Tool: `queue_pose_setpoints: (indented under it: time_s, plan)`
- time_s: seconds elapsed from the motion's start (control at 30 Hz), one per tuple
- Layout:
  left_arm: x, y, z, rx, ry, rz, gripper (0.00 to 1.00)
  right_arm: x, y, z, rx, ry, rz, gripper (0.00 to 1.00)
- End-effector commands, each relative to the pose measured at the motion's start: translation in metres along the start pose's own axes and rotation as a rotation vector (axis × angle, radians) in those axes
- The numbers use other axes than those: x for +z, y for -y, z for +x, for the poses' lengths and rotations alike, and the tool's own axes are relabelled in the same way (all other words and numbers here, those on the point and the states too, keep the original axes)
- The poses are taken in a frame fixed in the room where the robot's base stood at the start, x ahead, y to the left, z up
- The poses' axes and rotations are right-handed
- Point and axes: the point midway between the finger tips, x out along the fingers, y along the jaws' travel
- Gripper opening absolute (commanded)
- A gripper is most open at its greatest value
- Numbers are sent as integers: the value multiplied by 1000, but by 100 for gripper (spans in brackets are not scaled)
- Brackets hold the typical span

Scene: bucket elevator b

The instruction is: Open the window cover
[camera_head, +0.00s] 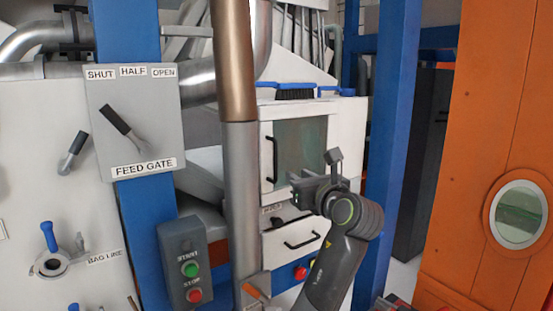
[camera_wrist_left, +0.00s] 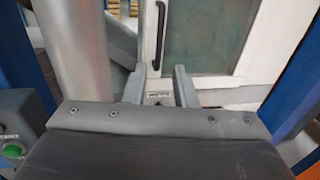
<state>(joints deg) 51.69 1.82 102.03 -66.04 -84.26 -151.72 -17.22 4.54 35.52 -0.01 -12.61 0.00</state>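The window cover (camera_head: 300,140) is a pale framed panel with a dark greenish pane, on the front of a white cabinet. It looks closed, flush with the cabinet. Its black upright handle (camera_head: 270,160) is at its left side; the handle also shows in the left wrist view (camera_wrist_left: 162,38). My left gripper (camera_head: 298,188) is in front of the cover's lower part and hides some of it. In the left wrist view its two fingers (camera_wrist_left: 160,78) are apart with nothing between them, below the handle and not touching it. My right gripper is not in view.
A thick vertical pipe (camera_head: 241,170) stands just left of the cover. A drawer with a black handle (camera_head: 302,240) is below. A blue post (camera_head: 393,130) stands to the right. A START/STOP box (camera_head: 186,262) and a feed gate panel (camera_head: 135,125) are at left.

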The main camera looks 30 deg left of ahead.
Motion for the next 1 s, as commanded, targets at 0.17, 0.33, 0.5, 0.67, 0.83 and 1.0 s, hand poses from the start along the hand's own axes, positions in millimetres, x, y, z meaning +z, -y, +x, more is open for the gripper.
queue_pose_setpoints:
  time_s: [0.17, 0.33, 0.5, 0.67, 0.83, 1.0]
  plan:
    - [4, -1, 39, 4, 2, 5, 25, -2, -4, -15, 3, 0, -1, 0]
    - [4, 0, 76, 4, 1, 5, 25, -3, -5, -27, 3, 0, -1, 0]
    - [3, 0, 111, 2, 1, 5, 25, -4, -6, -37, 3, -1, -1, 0]
    - [2, 0, 133, 1, 0, 2, 25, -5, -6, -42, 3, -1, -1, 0]
    - [0, 1, 144, -2, 0, -1, 25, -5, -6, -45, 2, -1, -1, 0]
    - [0, 1, 146, -2, 0, -1, 25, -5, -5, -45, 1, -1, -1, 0]
